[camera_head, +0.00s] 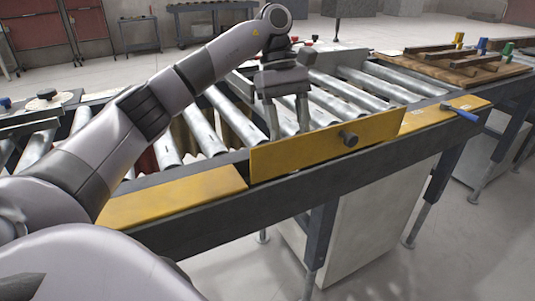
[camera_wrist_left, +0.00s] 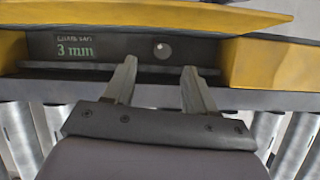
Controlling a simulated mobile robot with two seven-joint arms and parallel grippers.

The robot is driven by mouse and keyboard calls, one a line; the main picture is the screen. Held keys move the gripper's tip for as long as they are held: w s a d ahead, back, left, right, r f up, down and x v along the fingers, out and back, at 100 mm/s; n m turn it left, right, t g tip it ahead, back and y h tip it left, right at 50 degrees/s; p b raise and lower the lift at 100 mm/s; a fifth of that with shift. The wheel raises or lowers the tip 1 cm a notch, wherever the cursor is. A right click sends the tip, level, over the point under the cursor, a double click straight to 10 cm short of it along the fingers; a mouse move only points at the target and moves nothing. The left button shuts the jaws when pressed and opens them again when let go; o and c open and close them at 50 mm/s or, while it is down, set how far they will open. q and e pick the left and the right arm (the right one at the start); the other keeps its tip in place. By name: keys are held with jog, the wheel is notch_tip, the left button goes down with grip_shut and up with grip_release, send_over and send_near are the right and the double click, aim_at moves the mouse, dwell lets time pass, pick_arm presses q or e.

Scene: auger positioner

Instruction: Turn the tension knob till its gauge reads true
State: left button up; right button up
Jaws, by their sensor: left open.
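My left gripper (camera_head: 288,127) points down over the rollers, behind a tilted yellow panel. It is open and empty; its two fingers also show apart in the left wrist view (camera_wrist_left: 160,72). The yellow panel (camera_head: 300,151) bears a dark round knob (camera_head: 348,139) on its outer face. In the left wrist view a dark recess (camera_wrist_left: 110,64) lies beyond the fingertips, with green "3 mm" lettering (camera_wrist_left: 76,49) and a small pale round part (camera_wrist_left: 162,51). I cannot tell which part is the tension knob, and no gauge reading is legible. My right gripper is not in view.
The metal rollers (camera_head: 205,130) run along the conveyor behind its yellow front edge (camera_head: 170,197). A blue-handled tool (camera_head: 460,113) lies on that edge at the right. A wooden board (camera_head: 455,72) with bars and coloured pieces sits beyond. A pale disc with a dark knob (camera_head: 46,95) is far left.

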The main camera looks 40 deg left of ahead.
aim_at(308, 175)
pick_arm(q)
jog(key=shift+y, duration=0.3)
jog(key=shift+b+x, duration=0.3)
jog(key=shift+x, duration=3.65)
jog(key=shift+s+a, duration=0.1)
jog(key=shift+a, duration=0.1)
grip_shut()
